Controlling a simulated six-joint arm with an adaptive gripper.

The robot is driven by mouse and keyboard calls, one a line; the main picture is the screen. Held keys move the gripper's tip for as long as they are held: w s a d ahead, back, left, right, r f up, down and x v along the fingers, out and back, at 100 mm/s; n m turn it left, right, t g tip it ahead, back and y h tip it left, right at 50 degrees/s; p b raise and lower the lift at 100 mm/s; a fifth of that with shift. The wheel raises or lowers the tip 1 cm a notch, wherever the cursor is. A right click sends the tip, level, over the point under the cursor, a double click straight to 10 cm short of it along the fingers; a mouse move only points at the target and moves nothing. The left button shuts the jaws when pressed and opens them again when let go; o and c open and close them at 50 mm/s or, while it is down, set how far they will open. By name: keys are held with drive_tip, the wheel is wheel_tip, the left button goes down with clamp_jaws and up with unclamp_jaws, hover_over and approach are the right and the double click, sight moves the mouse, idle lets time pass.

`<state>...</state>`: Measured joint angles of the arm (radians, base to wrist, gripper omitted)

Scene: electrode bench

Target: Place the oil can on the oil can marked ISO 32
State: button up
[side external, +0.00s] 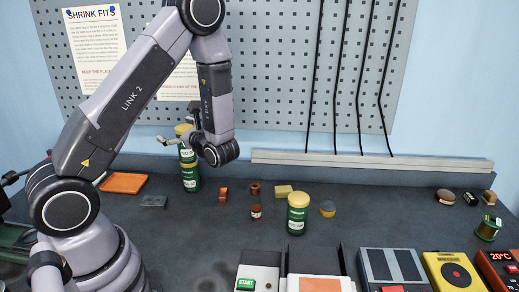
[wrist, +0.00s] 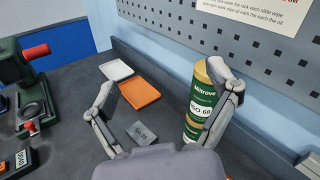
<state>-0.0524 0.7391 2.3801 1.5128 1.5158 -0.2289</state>
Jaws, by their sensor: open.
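A green oil can with a yellow lid (side external: 298,213) stands upright at the middle of the bench; I cannot read its label in the side external view. Farther back left, a tall green stack (side external: 190,181) looks like one can on another, partly hidden by my gripper (side external: 178,141). In the wrist view, a green can (wrist: 202,98) reads ISO 68 and sits behind the right finger; a yellowish band shows low on it. My gripper (wrist: 165,82) is open with nothing between its fingers. I cannot tell whether a finger touches the can.
Instruments (side external: 395,268) line the front right. The pegboard (side external: 275,60) stands behind.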

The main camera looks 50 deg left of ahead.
drive_tip(key=s+d+r+n+g+h, duration=0.2)
drive_tip(key=s+r+n+g+h, duration=0.15)
drive_tip(key=s+r+n, duration=0.2)
drive_tip(key=s+d+r+n+t+h, duration=0.3)
drive_tip(key=d+r+n+t+h, duration=0.1)
drive_tip(key=d+h, duration=0.3)
drive_tip(key=s+d+r+n+t+h, duration=0.4)
drive_tip(key=d+t+h, duration=0.3)
drive_tip(key=d, duration=0.4)
drive_tip(key=shift+d+r, duration=0.2)
drive_tip(key=shift+d, duration=0.2)
